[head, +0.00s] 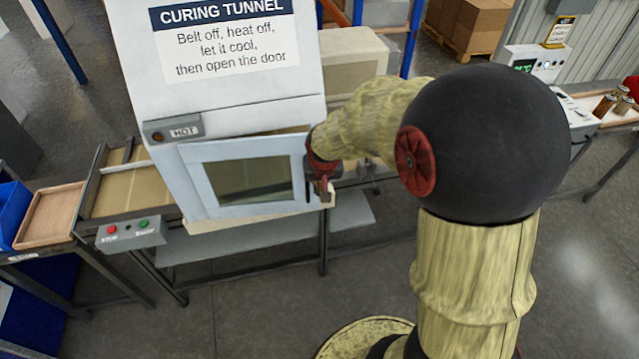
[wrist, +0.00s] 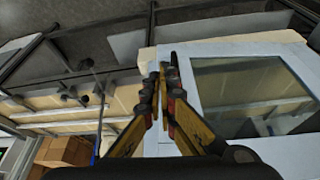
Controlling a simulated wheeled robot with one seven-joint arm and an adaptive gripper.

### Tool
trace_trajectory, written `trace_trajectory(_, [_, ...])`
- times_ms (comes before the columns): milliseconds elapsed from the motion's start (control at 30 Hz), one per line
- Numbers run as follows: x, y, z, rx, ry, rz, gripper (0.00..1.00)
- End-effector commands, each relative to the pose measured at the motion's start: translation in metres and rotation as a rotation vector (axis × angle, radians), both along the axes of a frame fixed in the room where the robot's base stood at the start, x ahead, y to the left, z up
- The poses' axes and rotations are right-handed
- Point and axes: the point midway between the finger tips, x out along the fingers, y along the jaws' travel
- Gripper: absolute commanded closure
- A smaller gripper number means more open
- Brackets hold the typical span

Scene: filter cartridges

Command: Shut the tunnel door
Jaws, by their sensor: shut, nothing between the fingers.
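The tunnel door (head: 190,180) is a pale blue-grey frame with a dark window, low on the front of the white curing tunnel (head: 225,95). It stands a little ajar: a brownish gap shows above its top edge, wider toward the right. My gripper (head: 325,194) is at the door's right edge, with its fingers shut and empty. In the wrist view the closed fingertips (wrist: 168,70) lie over or beside the pale door frame (wrist: 183,52), with the window to their right. I cannot tell whether they touch it. My arm hides part of the tunnel's right side.
A grey box marked HOT (head: 173,130) sits above the door. A belt (head: 120,185) with a red and green button box (head: 132,233) is at left, beside a wooden tray (head: 50,215). A shelf (head: 250,235) runs below. The floor in front is clear.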

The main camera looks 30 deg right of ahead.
Motion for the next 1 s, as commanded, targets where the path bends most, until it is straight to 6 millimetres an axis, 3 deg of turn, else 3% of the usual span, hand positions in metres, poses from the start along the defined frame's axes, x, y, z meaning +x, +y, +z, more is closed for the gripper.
trace_trajectory(100, [0.007,-0.004,-0.025,0.001,0.006,0.001,1.00])
trace_trajectory(367, [0.026,-0.011,-0.071,0.000,0.004,0.001,1.00])
trace_trajectory(600, [0.053,-0.022,-0.065,-0.001,-0.001,0.002,1.00])
trace_trajectory(1000, [0.061,-0.026,-0.066,-0.001,0.000,0.003,1.00])
